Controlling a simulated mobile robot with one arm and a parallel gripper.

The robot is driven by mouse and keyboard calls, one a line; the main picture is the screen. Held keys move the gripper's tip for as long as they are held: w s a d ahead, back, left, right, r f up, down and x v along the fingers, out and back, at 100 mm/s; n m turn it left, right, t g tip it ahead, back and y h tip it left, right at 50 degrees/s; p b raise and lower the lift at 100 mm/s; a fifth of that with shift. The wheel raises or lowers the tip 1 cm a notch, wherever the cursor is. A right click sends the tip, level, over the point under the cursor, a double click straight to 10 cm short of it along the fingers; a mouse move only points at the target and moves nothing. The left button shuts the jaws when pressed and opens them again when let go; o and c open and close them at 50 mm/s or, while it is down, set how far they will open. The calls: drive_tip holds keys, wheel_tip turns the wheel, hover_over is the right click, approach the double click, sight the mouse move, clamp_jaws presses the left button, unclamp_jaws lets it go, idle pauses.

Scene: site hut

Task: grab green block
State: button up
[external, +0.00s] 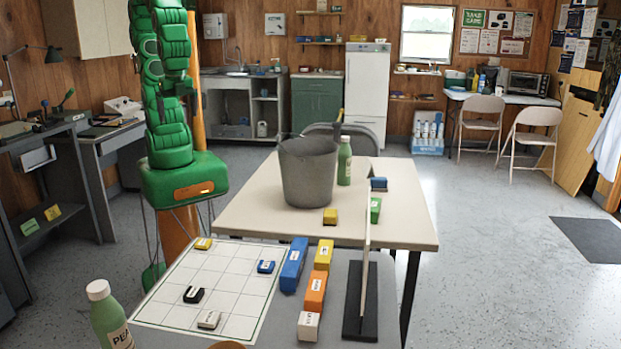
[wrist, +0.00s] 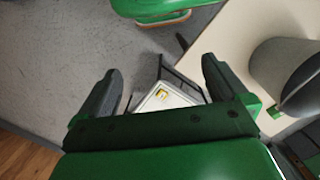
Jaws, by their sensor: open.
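The green block (external: 375,210) stands on the far beige table, right of the grey bucket and just behind the upright white panel. It has a pale label. In the wrist view a small green patch (wrist: 275,112) shows beside the bucket; I cannot tell whether it is the block or the bottle. My gripper (wrist: 162,85) is open, with its two dark fingers wide apart and nothing between them. It is high above the floor and table edge, away from the block. My gripper cannot be made out in the external view.
The grey bucket (external: 308,170) and a green bottle (external: 345,162) stand on the far table, with yellow (external: 330,216) and blue (external: 379,184) blocks. The near table holds a gridded sheet (external: 228,275), several blocks and the white panel (external: 366,250) on a black foot.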

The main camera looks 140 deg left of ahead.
drive_tip(key=shift+s+d+f, duration=0.1)
drive_tip(key=shift+s+f, duration=0.1)
drive_tip(key=shift+s, duration=0.35)
drive_tip(key=c, duration=0.4)
drive_tip(key=shift+c, duration=0.2)
drive_tip(key=shift+w, duration=0.1)
